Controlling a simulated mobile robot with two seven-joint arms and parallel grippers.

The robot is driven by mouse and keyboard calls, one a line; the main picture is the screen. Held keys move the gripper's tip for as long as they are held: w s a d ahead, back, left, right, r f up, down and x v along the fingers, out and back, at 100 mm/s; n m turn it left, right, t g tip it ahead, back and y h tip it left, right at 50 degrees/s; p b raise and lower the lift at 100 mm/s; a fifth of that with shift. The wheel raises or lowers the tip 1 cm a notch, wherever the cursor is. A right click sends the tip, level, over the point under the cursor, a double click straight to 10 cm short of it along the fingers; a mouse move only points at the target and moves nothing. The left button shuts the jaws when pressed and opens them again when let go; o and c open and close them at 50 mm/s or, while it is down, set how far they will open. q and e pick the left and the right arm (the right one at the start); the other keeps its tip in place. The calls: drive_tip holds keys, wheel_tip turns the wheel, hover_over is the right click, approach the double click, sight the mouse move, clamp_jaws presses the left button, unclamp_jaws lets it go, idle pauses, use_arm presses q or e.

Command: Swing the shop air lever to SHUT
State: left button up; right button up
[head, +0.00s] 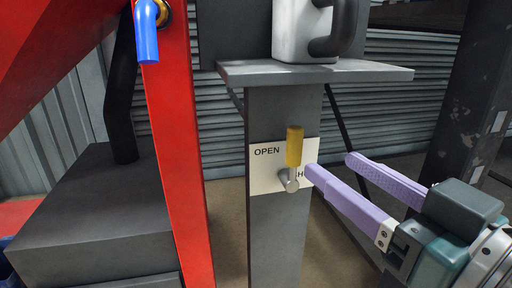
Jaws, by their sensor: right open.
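The shop air lever (294,148) has a yellow handle that stands nearly upright above a grey metal pivot (288,181). It is mounted on a white label plate (266,180) on a grey post. My right gripper (328,164) is open and empty, to the right of the lever. Its nearer purple finger ends close to the plate's right edge; I cannot tell whether it touches. My left gripper is not in view.
A grey shelf (240,74) tops the post and carries a white container (300,36) with a dark handle. A red upright (178,150) stands to the left, with a blue lever (147,40) near its top. A dark grey block (90,220) fills the lower left.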

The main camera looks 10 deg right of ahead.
sight(300, 143)
drive_tip(key=b+x, duration=0.3)
drive_tip(key=x, duration=0.4)
drive_tip(key=shift+f, duration=0.1)
drive_tip(key=shift+w+a, duration=0.15)
drive_tip(key=shift+w, duration=0.5)
drive_tip(key=shift+c, duration=0.4)
drive_tip(key=c, duration=0.7)
clamp_jaws()
